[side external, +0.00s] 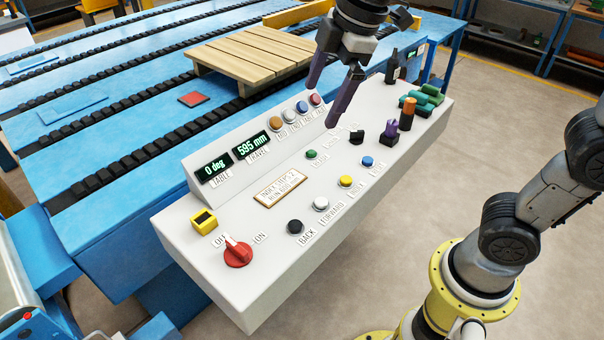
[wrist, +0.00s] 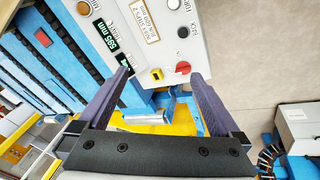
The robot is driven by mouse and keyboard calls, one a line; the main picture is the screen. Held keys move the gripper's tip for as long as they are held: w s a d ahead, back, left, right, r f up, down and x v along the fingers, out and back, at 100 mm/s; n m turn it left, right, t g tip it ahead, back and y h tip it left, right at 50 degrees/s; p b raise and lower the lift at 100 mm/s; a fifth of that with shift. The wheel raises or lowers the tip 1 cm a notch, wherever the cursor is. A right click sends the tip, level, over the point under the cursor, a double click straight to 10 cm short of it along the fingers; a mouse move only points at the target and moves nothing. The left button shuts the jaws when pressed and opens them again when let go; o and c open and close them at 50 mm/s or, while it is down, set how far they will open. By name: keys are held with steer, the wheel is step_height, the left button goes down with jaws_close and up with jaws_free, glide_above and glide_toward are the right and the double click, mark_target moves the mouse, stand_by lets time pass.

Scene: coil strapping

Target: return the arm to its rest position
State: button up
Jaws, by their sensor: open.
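My gripper (side external: 336,88) is open and empty. In the side external view it hangs above the back part of the grey control console (side external: 275,260), with its two purple-grey fingers spread apart and pointing down. In the wrist view my gripper (wrist: 162,85) also shows open, with nothing between the fingers but the console's edge and the yellow and blue structures beyond. The side external view does not make clear how far the fingertips are above the console.
The console carries a red rotary switch (side external: 237,251), several push buttons, a purple knob (side external: 389,131), an orange-topped post (side external: 407,113) and green cylinders (side external: 424,97). A blue conveyor table (side external: 95,150) with a wooden pallet (side external: 250,58) stands behind. Open floor (side external: 520,120) lies to the right.

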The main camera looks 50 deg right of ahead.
steer(key=s+d+m+t, duration=0.2)
steer(key=s+d+m, duration=0.4)
steer(key=s, duration=0.4)
steer(key=s+d+f+m, duration=0.1)
steer(key=s+f+m, duration=0.5)
steer(key=f, duration=0.1)
steer(key=shift+d+f+h, duration=0.25)
steer(key=shift+d+h, duration=0.05)
steer(key=shift+h, duration=0.1)
steer(key=shift+s, duration=0.1)
